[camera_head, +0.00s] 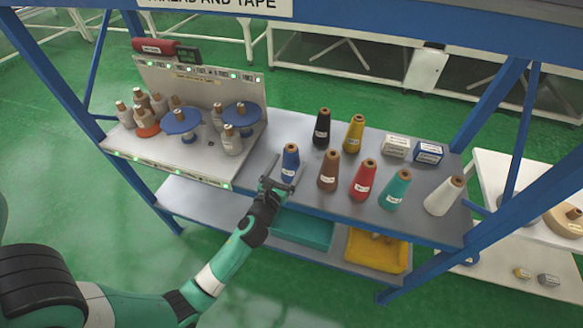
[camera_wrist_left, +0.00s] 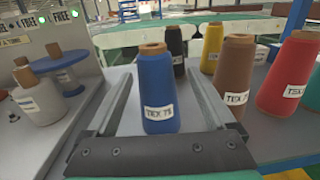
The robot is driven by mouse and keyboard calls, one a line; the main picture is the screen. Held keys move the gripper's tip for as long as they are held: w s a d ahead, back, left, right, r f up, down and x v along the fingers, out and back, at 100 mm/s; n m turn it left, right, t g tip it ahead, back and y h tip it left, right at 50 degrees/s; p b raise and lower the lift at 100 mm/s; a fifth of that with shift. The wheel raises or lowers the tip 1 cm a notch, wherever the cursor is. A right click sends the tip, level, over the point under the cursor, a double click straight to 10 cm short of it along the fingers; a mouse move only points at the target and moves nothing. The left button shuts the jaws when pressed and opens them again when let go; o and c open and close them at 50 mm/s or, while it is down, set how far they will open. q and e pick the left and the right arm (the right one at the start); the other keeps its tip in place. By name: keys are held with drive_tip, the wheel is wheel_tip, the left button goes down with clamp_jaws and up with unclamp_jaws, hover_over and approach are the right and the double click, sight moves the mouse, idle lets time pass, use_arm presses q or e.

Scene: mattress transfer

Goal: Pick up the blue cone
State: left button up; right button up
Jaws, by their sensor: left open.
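The blue cone (camera_head: 290,160) stands upright on the grey shelf, at the left end of the front group of cones. My left gripper (camera_head: 280,178) is open just in front of it in the head view. In the left wrist view the blue cone (camera_wrist_left: 158,90), with a white label and brown top, appears between the two open fingers (camera_wrist_left: 158,110). No contact shows between the fingers and the cone. My right gripper is not in view.
Brown (camera_head: 329,172), red (camera_head: 363,180), teal (camera_head: 395,190) and white (camera_head: 444,196) cones stand to the right. Black (camera_head: 322,129) and yellow (camera_head: 354,134) cones stand behind. A white rack (camera_head: 190,160) with grey spools is at left. Two small boxes (camera_head: 396,147) lie at back right.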

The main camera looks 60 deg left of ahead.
sight(295, 148)
use_arm(q)
drive_tip(key=shift+x, duration=1.15)
drive_tip(key=x, duration=0.1)
drive_tip(key=b+x, duration=0.1)
drive_tip(key=x, duration=0.2)
drive_tip(key=shift+s+a+f+b, duration=0.1)
drive_tip(key=shift+a+f+b, duration=0.15)
drive_tip(key=shift+a+b, duration=0.2)
drive_tip(key=shift+w+a, duration=0.2)
drive_tip(key=shift+w, duration=0.1)
clamp_jaws()
drive_tip(key=shift+r, duration=0.1)
